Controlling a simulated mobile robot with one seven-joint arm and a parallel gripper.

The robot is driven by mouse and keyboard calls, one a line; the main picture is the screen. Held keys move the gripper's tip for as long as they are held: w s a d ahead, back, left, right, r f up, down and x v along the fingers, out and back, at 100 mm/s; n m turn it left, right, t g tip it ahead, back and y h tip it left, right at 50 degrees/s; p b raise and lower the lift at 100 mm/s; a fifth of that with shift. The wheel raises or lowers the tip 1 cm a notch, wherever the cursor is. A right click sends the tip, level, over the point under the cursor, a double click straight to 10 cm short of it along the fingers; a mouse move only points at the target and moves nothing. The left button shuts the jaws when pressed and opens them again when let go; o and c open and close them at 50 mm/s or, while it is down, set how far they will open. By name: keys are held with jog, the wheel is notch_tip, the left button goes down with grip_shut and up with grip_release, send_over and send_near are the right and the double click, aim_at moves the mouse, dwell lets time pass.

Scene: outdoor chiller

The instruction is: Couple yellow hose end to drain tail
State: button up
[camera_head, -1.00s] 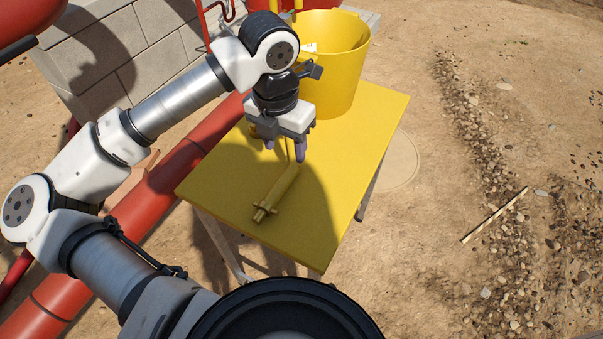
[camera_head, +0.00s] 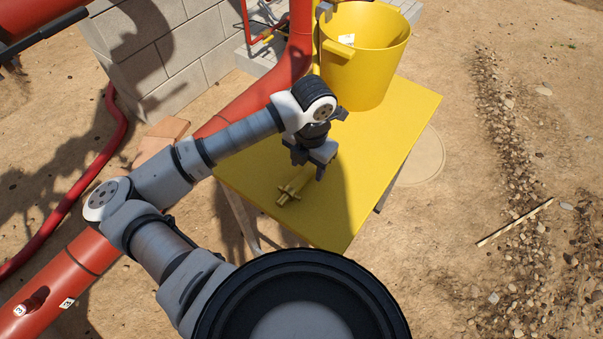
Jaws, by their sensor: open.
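A short yellow piece with a winged fitting (camera_head: 290,193) lies on the yellow table, toward its front left corner. It looks like the yellow hose end. Its far part is hidden under my gripper (camera_head: 307,172). My gripper points down just above the far part, with its jaws open; whether the fingers touch it I cannot tell. I cannot pick out the drain tail for certain.
The yellow table (camera_head: 372,185) has free room at its right and front. A yellow bucket (camera_head: 365,85) stands at its back. Large red pipes (camera_head: 65,280) and a grey block wall (camera_head: 175,60) lie to the left. Gravel and a stick (camera_head: 515,222) are on the right.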

aim_at(306, 170)
jog(key=shift+f, duration=1)
grip_shut()
jog(key=shift+r, duration=0.15)
notch_tip(306, 170, up, 20)
jog(key=b, duration=0.4)
jog(key=c, duration=0.6)
grip_release()
grip_shut()
jog(key=shift+a+f+b, duration=0.15)
jog(key=shift+f+b, duration=0.3)
jog(key=shift+f, duration=0.15)
